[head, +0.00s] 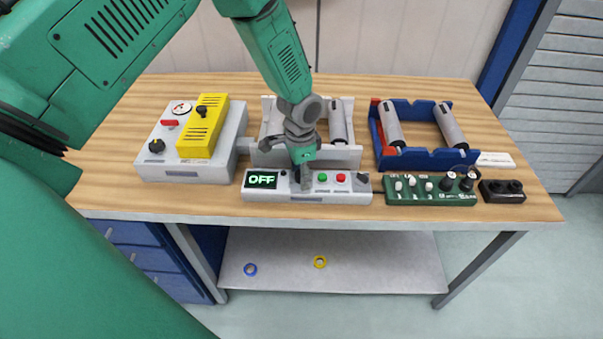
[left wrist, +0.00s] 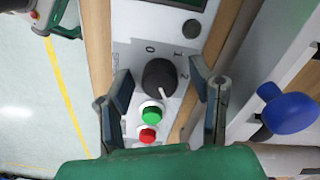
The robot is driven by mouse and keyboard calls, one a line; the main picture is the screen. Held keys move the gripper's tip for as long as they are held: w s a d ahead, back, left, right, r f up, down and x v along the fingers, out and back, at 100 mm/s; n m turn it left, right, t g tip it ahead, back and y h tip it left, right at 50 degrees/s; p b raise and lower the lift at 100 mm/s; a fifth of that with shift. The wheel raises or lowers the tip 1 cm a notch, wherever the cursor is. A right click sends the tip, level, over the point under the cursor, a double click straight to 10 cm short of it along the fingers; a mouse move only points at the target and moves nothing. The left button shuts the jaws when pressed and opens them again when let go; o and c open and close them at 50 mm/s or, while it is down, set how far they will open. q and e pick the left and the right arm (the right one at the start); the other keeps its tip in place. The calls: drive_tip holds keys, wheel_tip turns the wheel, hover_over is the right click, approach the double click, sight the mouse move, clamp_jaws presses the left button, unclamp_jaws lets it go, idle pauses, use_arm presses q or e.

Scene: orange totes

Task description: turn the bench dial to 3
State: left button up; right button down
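The bench dial (left wrist: 160,80) is a round black knob with a white pointer mark on a pale panel in the left wrist view. The marks 0, 1 and 2 are printed around it. The pointer faces lower right, just past the 2; I see no 3. My left gripper (left wrist: 164,97) is open, one finger on each side of the dial, with visible gaps to the knob. In the head view my left gripper (head: 302,182) points down at the grey control box (head: 290,198) and hides the dial. My right gripper is not in view.
The box's display (head: 262,180) reads OFF. A green button (head: 322,177) and a red button (head: 340,177) sit beside the dial. A green switch box (head: 430,197) stands right, a yellow-topped box (head: 203,125) left. Roller stands (head: 440,158) are behind.

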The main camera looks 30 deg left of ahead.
use_arm(q)
drive_tip(key=shift+r, duration=0.1)
drive_tip(key=shift+w+r, duration=0.15)
drive_tip(key=shift+r, duration=0.15)
wheel_tip(320, 180, up, 11)
idle(0.4)
